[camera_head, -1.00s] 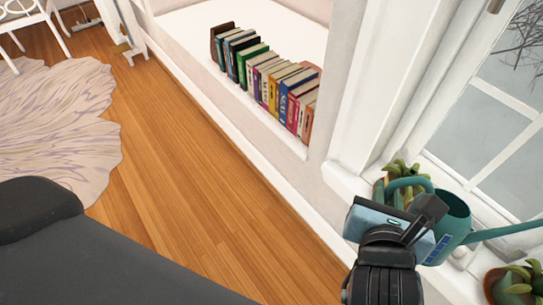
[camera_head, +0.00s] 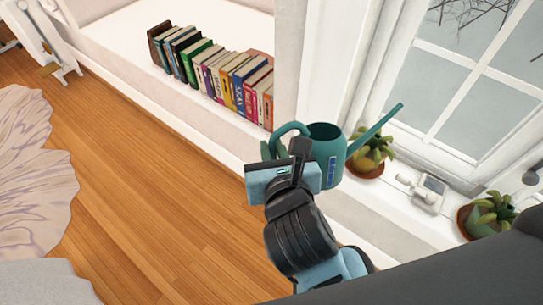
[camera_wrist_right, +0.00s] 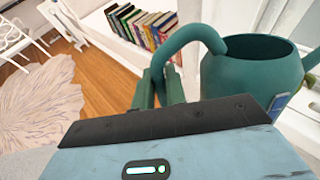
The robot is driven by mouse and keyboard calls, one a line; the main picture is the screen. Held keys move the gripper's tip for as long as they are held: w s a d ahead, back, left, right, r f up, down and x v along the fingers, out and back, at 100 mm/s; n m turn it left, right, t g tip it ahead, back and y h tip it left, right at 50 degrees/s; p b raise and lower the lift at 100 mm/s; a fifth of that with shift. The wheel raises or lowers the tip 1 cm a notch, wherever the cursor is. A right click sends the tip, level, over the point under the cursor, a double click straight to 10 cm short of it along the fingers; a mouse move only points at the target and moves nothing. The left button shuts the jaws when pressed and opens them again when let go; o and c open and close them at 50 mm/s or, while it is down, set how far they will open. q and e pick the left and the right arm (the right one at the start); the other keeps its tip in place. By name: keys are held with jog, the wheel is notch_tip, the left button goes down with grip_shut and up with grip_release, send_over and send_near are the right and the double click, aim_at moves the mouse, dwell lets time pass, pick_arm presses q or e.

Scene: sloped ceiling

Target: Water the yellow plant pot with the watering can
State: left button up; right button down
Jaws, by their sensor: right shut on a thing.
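The teal watering can (camera_head: 327,160) is held up in front of the window sill, roughly upright, its spout pointing up to the right. My right gripper (camera_head: 272,160) is shut on its handle. The right wrist view shows the gripper's fingers (camera_wrist_right: 160,88) at the handle, with the can's body (camera_wrist_right: 245,80) to their right. A potted plant (camera_head: 368,158) in a brownish-orange pot stands on the sill just right of the can, under the spout. Another potted plant (camera_head: 488,214) stands farther right. My left gripper is out of view.
A small white and grey object (camera_head: 428,192) lies on the sill between the plants. A row of books (camera_head: 215,75) stands on a white ledge at the back. The wooden floor (camera_head: 160,190) is clear, with a pale rug (camera_head: 35,170) at the left.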

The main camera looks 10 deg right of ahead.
notch_tip(320, 180, down, 6)
jog(key=w+d+n+t+y+p, duration=0.1)
jog(key=n+t+y+p, duration=0.2)
jog(key=y+p, duration=0.1)
jog(key=shift+w+d+r+p, duration=0.15)
jog(key=shift+w+d+p, duration=0.15)
jog(key=shift+p, duration=0.4)
notch_tip(320, 180, up, 3)
jog(key=m, duration=0.5)
jog(key=shift+w+d+r+p, duration=0.1)
jog(key=shift+d+p, duration=0.05)
jog(key=shift+p, duration=0.25)
